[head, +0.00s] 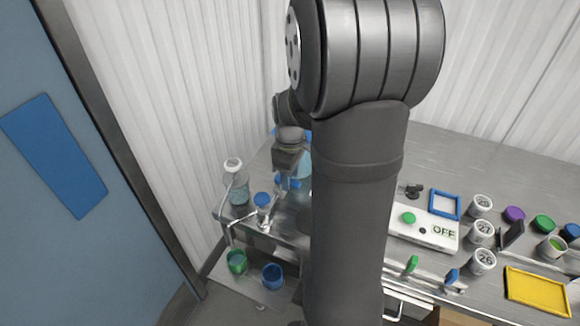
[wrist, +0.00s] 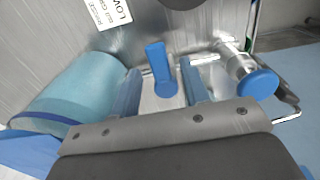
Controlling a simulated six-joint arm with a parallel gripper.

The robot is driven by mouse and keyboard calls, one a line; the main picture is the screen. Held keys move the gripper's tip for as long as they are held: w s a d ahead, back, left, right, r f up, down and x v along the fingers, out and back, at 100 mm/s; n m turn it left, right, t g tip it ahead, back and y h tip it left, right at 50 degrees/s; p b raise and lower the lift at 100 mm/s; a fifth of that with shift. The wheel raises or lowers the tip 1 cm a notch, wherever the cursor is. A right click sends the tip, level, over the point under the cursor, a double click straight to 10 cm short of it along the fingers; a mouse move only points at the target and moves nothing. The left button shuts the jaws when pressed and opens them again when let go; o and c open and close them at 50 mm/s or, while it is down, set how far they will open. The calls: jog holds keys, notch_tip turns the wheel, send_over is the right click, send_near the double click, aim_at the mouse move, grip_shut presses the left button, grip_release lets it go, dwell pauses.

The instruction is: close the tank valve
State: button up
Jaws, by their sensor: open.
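A blue lever handle (wrist: 160,68), which looks like the tank valve, stands between the two fingers of my gripper (wrist: 160,88) in the wrist view. The fingers are open, one on each side, with visible gaps to the handle. In the head view my gripper (head: 288,183) is low at the bench's left end, beside the tank (head: 304,168), which my arm partly hides. I cannot make out the lever clearly there.
A blue-capped metal fitting (wrist: 257,83) is close right of the fingers; it also shows in the head view (head: 262,201). Green (head: 237,262) and blue (head: 272,276) cups sit on a lower shelf. A white OFF box (head: 425,228) is right of my arm.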

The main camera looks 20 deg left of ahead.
notch_tip(320, 180, up, 17)
jog(key=shift+r, duration=0.15)
dwell(0.7)
notch_tip(320, 180, down, 18)
jog(key=shift+r, duration=0.25)
dwell(0.5)
jog(key=shift+f, duration=0.15)
jog(key=shift+s+m, duration=0.15)
jog(key=shift+m, duration=0.35)
jog(key=shift+s+m, duration=0.3)
jog(key=shift+m, duration=0.8)
dwell(0.7)
dwell(0.5)
